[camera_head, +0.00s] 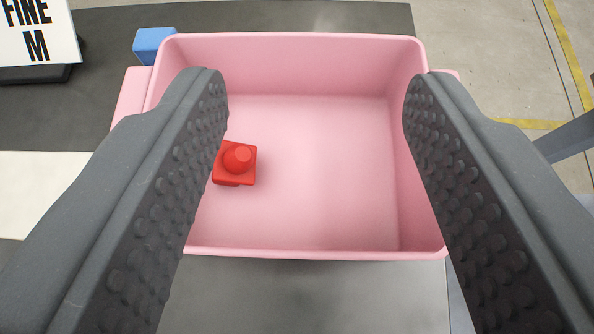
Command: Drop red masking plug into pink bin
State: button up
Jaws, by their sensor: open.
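The red masking plug (238,161) has a square base and a round knob. It lies inside the pink bin (300,254), on the floor of the bin toward the left side. My gripper (315,85) is above the bin with its two dark, studded fingers spread wide apart. Nothing is between the fingers at their height. The left finger hides part of the bin's left wall and sits close beside the plug in the picture. The right finger covers part of the bin's right wall.
A blue block (152,43) stands just behind the bin's back left corner. A white sign (38,32) with black letters is at the top left on the dark surface. A pale sheet (35,190) lies left. Floor with yellow lines shows at right.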

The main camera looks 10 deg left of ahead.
jog(key=v, duration=1)
notch_tip(320, 180, up, 21)
jog(key=w+a+m+t+h+b, duration=0.1)
jog(key=w+a+h+b, duration=0.2)
jog(key=h+b, duration=0.1)
jog(key=s+a+r+t+y+b, duration=0.1)
jog(key=s+a+r, duration=0.4)
jog(key=a+r, duration=0.4)
jog(key=s+a+r+t+y+b, duration=0.1)
jog(key=s+a+r+y, duration=0.1)
jog(key=s+a+r, duration=0.4)
jog(key=a+r, duration=0.3)
jog(key=r, duration=0.1)
jog(key=shift+s+n+y, duration=0.3)
jog(key=shift+s, duration=0.05)
jog(key=shift+a+r, duration=0.1)
jog(key=shift+r, duration=0.05)
